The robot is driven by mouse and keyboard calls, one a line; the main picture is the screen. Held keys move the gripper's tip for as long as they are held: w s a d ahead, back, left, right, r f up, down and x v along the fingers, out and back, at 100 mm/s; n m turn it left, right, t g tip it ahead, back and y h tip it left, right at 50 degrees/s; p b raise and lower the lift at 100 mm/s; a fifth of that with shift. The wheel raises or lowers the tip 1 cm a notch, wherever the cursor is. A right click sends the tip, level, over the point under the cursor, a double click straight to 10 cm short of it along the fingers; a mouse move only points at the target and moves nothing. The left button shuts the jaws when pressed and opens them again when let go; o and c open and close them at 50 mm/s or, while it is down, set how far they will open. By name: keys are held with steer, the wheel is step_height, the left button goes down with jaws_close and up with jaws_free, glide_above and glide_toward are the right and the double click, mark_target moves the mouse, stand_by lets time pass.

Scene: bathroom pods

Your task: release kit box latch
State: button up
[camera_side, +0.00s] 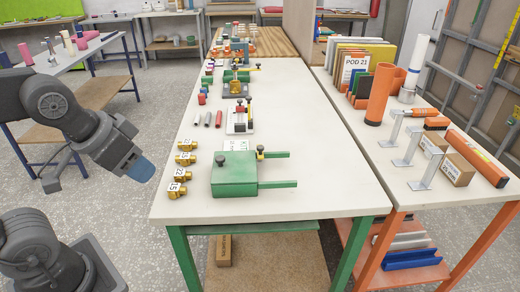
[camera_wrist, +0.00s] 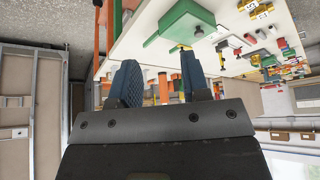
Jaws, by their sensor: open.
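A green box (camera_side: 233,178) lies on the near part of the white table. It has a black knob (camera_side: 228,160) on top, a small yellow and black fitting (camera_side: 260,152) at its far right corner and two green bars reaching right. I cannot tell which part is the latch. The box also shows upside down in the wrist view (camera_wrist: 178,20), with a yellow piece (camera_wrist: 180,47) at its edge, partly behind a finger. My gripper (camera_side: 140,168) is left of the table, apart from the box. Its blue fingers (camera_wrist: 160,78) are spread, with nothing between them.
Several brass fittings with number tags (camera_side: 183,159) stand between my gripper and the box. Small coloured cylinders and clamps (camera_side: 239,118) stand farther back. An orange-legged table (camera_side: 400,170) at the right holds tubes, brackets and folders. The white table's front right is bare.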

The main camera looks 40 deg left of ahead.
steer(key=shift+w+r, duration=0.15)
steer(key=shift+w, duration=0.05)
steer(key=c, duration=0.3)
steer(key=w+n, duration=0.2)
steer(key=w+r+n, duration=0.1)
steer(key=w+n, duration=0.1)
steer(key=w, duration=0.1)
steer(key=w+a+n+g, duration=0.1)
steer(key=w+n, duration=0.1)
steer(key=shift+w+a+r+n+h, duration=0.1)
steer(key=shift+w+r+n+h, duration=0.05)
steer(key=shift+r+n+h, duration=0.2)
jaws_close()
steer(key=w+a+f+n, duration=0.3)
steer(key=w+n, duration=0.3)
steer(key=w, duration=0.1)
steer(key=w+a+f+n+g+h, duration=0.1)
steer(key=w+a+f+n, duration=0.2)
steer(key=w+n, duration=0.4)
steer(key=w+a+f+n+h, duration=0.1)
steer(key=w+a+f+n, duration=0.2)
steer(key=w+a+n, duration=0.2)
steer(key=w+n, duration=0.2)
steer(key=w, duration=0.1)
steer(key=shift+w+h, duration=0.1)
steer(key=shift+h, duration=0.15)
